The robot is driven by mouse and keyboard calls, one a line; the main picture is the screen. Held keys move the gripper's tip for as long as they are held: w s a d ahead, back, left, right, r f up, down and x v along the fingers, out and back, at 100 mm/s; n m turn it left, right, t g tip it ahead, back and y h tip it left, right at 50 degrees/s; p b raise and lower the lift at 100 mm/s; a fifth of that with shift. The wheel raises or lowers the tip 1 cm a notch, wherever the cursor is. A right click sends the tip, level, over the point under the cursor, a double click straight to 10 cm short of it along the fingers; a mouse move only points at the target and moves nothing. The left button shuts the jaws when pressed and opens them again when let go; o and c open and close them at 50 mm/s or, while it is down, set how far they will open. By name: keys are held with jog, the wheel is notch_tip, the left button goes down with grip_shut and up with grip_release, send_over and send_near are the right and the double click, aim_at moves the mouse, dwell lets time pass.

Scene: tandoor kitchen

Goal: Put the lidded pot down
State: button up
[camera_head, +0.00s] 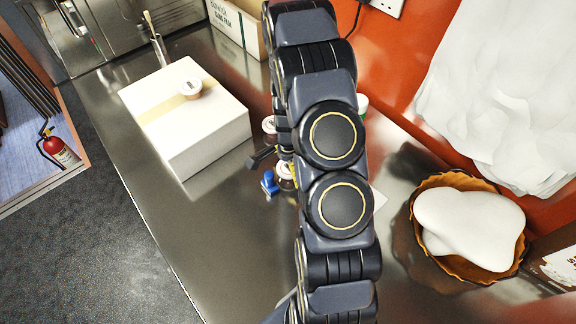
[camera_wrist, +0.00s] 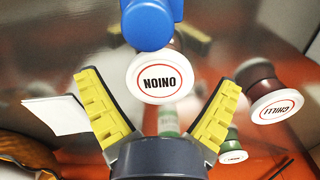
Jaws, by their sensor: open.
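In the head view, a white-lidded pot (camera_head: 286,184) stands on the steel counter beside a blue object, partly hidden by my arm. My gripper (camera_wrist: 158,86) is open, its yellow-padded fingers on either side of the ONION lid with visible gaps. In the head view, my arm hides most of the gripper.
A blue object (camera_wrist: 148,23) is close beside the ONION pot. A CHILLI pot (camera_wrist: 277,106) and a green pot (camera_wrist: 233,151) stand nearby. A white box (camera_head: 215,134) carries another pot (camera_head: 191,89). A basket (camera_head: 440,262) sits right. The near counter is clear.

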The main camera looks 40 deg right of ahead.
aim_at(288, 167)
jog(key=shift+r, duration=0.1)
jog(key=s+a+r+n, duration=0.1)
jog(key=a+r+n, duration=0.15)
jog(key=r, duration=0.65)
jog(key=a+r+n, duration=0.1)
jog(key=a+r, duration=0.2)
jog(key=r, duration=0.5)
jog(key=s+a+r+n+g, duration=0.1)
jog(key=s+a+r+n, duration=0.8)
jog(key=s+a+n, duration=0.1)
jog(key=shift+a+r+y, duration=0.15)
jog(key=shift+a+y, duration=0.15)
jog(key=shift+a, duration=0.05)
jog(key=shift+o, duration=0.7)
jog(key=s+a+r+n, duration=0.2)
jog(key=s+n, duration=0.4)
jog(key=s, duration=0.2)
jog(key=shift+s+a+r+n+g+h, duration=0.15)
jog(key=shift+a+r+n+g+h, duration=0.15)
jog(key=shift+n+h, duration=0.1)
jog(key=shift+a, duration=0.1)
